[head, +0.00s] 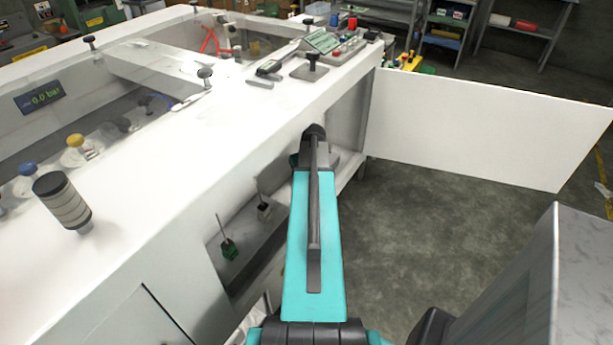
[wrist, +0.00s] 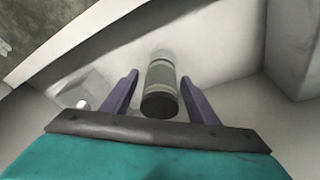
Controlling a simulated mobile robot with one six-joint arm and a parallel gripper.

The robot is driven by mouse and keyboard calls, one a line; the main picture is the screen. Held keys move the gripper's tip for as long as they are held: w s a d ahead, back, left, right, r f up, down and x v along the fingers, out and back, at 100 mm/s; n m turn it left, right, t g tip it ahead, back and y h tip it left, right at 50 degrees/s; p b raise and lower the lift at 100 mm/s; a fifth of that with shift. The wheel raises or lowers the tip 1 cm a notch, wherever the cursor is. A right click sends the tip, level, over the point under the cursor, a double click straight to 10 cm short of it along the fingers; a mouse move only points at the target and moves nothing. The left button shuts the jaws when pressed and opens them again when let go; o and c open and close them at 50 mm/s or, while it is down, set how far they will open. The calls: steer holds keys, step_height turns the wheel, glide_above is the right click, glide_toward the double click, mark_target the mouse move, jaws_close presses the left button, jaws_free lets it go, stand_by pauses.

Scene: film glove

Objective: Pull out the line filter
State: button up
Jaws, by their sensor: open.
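The line filter (wrist: 161,85), a grey banded cylinder with a dark near end, shows in the wrist view inside a pale cabinet. My gripper (wrist: 160,78) is open, with its two purple fingers on either side of the cylinder. Gaps show between both fingers and its sides, so I see no contact. In the head view, my teal arm reaches into the open side of the white machine (head: 150,210). The fingers and this cylinder are hidden there.
The white door (head: 480,130) stands open to the right of the opening. A similar grey banded cylinder (head: 62,200) stands on the machine's top at left. A lower bay holds small items, one green (head: 229,248). Floor (head: 410,220) right of my arm is clear.

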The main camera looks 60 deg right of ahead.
steer(key=c, duration=1.1)
steer(key=shift+c, duration=0.2)
steer(key=shift+r+p, duration=1.45)
steer(key=shift+r, duration=1.2)
steer(key=shift+r+p, duration=0.75)
steer(key=shift+r, duration=0.65)
